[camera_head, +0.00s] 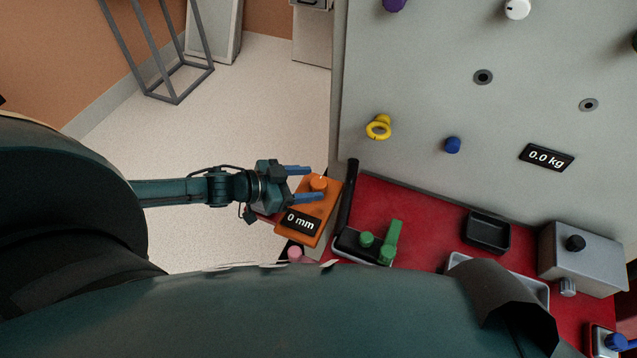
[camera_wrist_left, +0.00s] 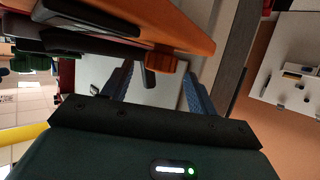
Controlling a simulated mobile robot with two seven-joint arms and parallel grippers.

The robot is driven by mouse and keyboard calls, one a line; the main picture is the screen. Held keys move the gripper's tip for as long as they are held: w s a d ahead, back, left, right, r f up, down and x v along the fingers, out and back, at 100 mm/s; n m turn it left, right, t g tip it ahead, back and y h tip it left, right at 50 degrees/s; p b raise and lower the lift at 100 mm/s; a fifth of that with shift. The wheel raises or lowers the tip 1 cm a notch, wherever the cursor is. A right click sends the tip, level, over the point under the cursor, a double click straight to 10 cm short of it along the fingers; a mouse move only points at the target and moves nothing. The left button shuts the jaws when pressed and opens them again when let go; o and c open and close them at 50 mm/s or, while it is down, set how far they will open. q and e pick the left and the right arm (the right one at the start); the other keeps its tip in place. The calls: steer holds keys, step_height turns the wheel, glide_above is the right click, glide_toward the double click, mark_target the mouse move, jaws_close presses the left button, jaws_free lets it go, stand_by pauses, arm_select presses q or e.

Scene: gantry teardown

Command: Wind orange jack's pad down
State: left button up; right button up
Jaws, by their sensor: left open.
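The orange jack (camera_head: 297,207) sits at the left end of the red bench, with a round orange knob (camera_head: 318,184) on top and a black display (camera_head: 301,222) reading 0 mm. My left gripper (camera_head: 313,184) comes in from the left, its two blue fingers spread on either side of the knob. In the left wrist view the jack's orange body (camera_wrist_left: 165,22) runs across the top, and the ridged knob (camera_wrist_left: 162,62) shows between the open fingertips (camera_wrist_left: 156,74). I cannot tell whether either finger touches it. The jack's pad is not clearly visible. My right gripper is not in view.
Right of the jack are a black bar (camera_head: 348,192), a green lever (camera_head: 390,242) and a black tray (camera_head: 486,231) on the red bench (camera_head: 430,208). A grey panel (camera_head: 420,70) stands behind, with a yellow ring (camera_head: 378,127) and several knobs. Open floor lies left.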

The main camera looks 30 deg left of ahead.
mark_target(318, 182)
arm_select(q)
steer(key=x, duration=0.2)
steer(key=shift+w+d+f, duration=0.1)
steer(key=shift+w+d, duration=0.05)
steer(key=shift+d, duration=0.05)
steer(key=shift+w+d+f, duration=0.1)
steer(key=shift+w+d, duration=0.05)
steer(key=shift+w, duration=0.05)
steer(key=shift+w+d+f, duration=0.1)
steer(key=shift+w+d, duration=0.05)
steer(key=c, duration=1)
